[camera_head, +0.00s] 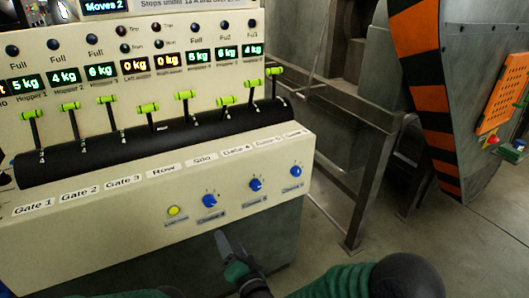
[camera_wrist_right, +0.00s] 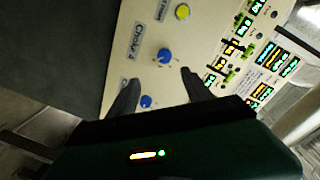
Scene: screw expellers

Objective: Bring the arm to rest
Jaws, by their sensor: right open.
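My right gripper (camera_head: 222,243) is in front of the lower edge of the cream control panel (camera_head: 130,228), below the blue knobs, with its arm coming in from the bottom right. In the right wrist view my right gripper (camera_wrist_right: 158,85) is open, its two dark fingers apart and nothing held between them. A blue knob (camera_wrist_right: 165,55) shows beyond the fingertips, and a second blue knob (camera_wrist_right: 146,102) shows beside the left finger. The gripper looks apart from the panel, though the exact gap is hard to tell. My left gripper is not in view.
The panel carries a row of green-handled levers (camera_head: 147,107), a yellow button (camera_head: 173,211) and several blue knobs (camera_head: 210,201). Lit displays (camera_head: 135,65) sit above. A metal frame (camera_head: 345,150) and an orange-and-black striped machine (camera_head: 425,80) stand right. Open floor (camera_head: 480,240) shows lower right.

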